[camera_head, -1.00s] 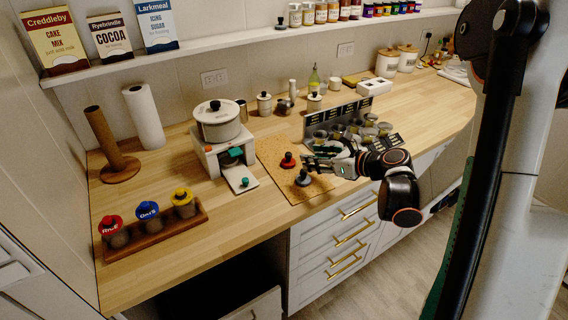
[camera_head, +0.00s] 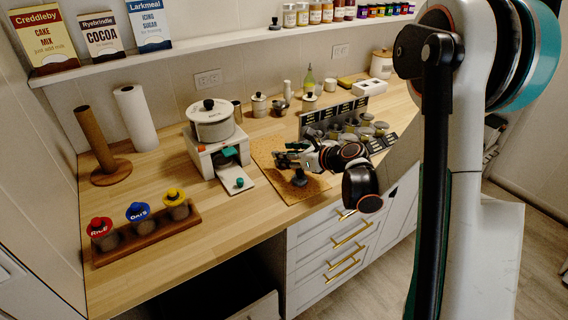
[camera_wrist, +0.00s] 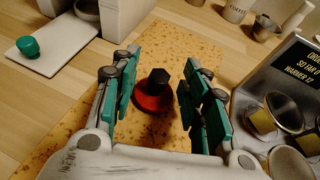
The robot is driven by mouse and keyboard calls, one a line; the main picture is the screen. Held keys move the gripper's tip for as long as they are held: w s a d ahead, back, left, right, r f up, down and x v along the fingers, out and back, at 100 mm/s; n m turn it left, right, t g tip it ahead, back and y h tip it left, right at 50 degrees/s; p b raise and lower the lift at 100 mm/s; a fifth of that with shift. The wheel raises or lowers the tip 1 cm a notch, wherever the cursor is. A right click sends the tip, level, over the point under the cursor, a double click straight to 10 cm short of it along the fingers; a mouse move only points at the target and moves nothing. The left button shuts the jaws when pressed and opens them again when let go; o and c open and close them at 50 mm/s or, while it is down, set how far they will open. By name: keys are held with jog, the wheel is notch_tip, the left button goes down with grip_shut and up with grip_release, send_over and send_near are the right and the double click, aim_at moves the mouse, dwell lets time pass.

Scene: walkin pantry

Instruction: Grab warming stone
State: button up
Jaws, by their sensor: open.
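A red disc-shaped piece with a black hexagonal knob (camera_wrist: 153,96) sits on a speckled cork mat (camera_wrist: 67,117). I cannot tell for sure that it is the warming stone. In the wrist view my gripper (camera_wrist: 159,75) is open, with a teal-padded finger on either side of the red piece and visible gaps to it. In the head view my gripper (camera_head: 283,160) is over the mat and hides the red piece.
A white stand (camera_head: 204,152) carrying a pot (camera_head: 211,122) is left of the mat, with a teal knob (camera_head: 239,183) on its low tray. A rack of metal cups (camera_head: 345,130) stands close on the right. Three colour-lidded jars (camera_head: 138,212) sit front left. Bare counter lies between.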

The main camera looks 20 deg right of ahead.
grip_shut()
jog(key=shift+r, duration=0.1)
